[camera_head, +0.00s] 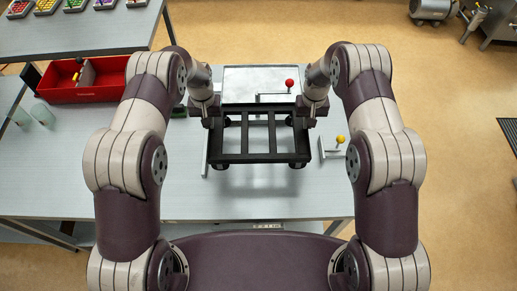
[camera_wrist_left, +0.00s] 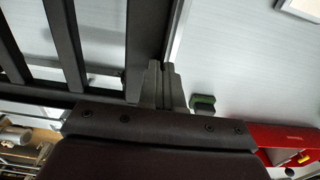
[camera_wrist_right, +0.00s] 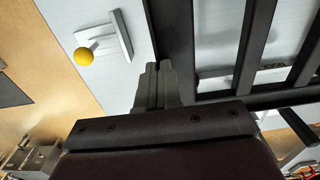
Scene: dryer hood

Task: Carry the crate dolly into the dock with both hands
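The crate dolly (camera_head: 258,158) is a black open frame with crossbars and small dark wheels, over the grey table. My left gripper (camera_head: 212,118) is at its left side and my right gripper (camera_head: 305,118) at its right side. In the left wrist view the fingers (camera_wrist_left: 164,85) are close together at the dolly's side rail (camera_wrist_left: 147,45). In the right wrist view the fingers (camera_wrist_right: 153,85) are likewise close together at the other side rail (camera_wrist_right: 175,45). Both look shut on the rails, whose gripped parts are hidden. Which structure is the dock is not clear.
A pale metal plate (camera_head: 240,83) with a red-knobbed lever (camera_head: 289,83) lies beyond the dolly. A yellow-knobbed lever (camera_head: 340,139) stands to the right, a thin rail (camera_head: 206,155) to the left. A red bin (camera_head: 60,92) sits at the far left.

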